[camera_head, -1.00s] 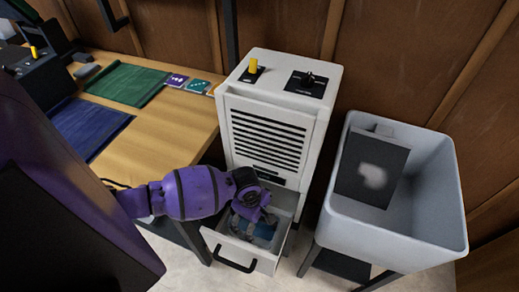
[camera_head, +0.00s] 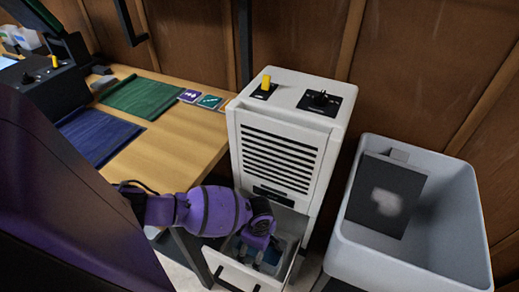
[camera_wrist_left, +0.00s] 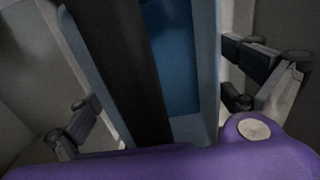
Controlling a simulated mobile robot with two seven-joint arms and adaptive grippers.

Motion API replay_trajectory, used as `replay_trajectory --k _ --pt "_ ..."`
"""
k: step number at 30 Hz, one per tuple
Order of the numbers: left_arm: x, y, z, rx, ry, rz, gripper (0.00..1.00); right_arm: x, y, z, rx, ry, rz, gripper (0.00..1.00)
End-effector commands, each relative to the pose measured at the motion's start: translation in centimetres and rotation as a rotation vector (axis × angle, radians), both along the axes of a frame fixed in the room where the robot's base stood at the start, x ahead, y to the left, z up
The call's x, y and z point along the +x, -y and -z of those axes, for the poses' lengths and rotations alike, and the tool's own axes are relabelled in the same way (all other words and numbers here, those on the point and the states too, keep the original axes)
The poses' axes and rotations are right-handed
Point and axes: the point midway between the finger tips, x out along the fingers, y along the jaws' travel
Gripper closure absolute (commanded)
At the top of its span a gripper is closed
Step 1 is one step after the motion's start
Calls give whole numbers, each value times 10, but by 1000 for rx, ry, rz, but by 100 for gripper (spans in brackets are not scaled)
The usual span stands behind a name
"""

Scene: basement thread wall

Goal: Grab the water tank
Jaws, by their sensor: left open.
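The water tank (camera_head: 271,257) is a bluish container inside the pulled-out drawer (camera_head: 234,272) at the bottom of the white cabinet (camera_head: 285,150). My left gripper (camera_head: 257,252) reaches down into the drawer over the tank and hides much of it. In the left wrist view, the tank shows close up as a blue panel (camera_wrist_left: 170,55) with pale blue-grey edges and a dark bar (camera_wrist_left: 130,70) across it. The open fingers of my left gripper (camera_wrist_left: 165,110) stand on either side of it. I cannot tell whether they touch it. My right gripper is not in view.
A grey tub (camera_head: 365,255) with a dark panel (camera_head: 385,195) inside stands right of the cabinet. A wooden table (camera_head: 180,140) with green (camera_head: 138,97) and blue mats (camera_head: 98,136) is on the left. A wood-panelled wall (camera_head: 430,60) closes off the back.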

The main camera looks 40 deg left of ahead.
Motion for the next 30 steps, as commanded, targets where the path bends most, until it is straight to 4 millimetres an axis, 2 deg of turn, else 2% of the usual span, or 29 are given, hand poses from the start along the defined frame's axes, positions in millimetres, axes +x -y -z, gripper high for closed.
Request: replay_trajectory --k 3,20,26,30 --pt "0 0 -1 0 1 0 3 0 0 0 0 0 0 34" --pt "1 0 -2 -1 2 1 75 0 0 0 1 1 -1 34" --pt "1 0 -2 -1 2 1 75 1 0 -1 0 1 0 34" --pt "2 1 -13 -2 5 1 75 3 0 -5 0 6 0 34"
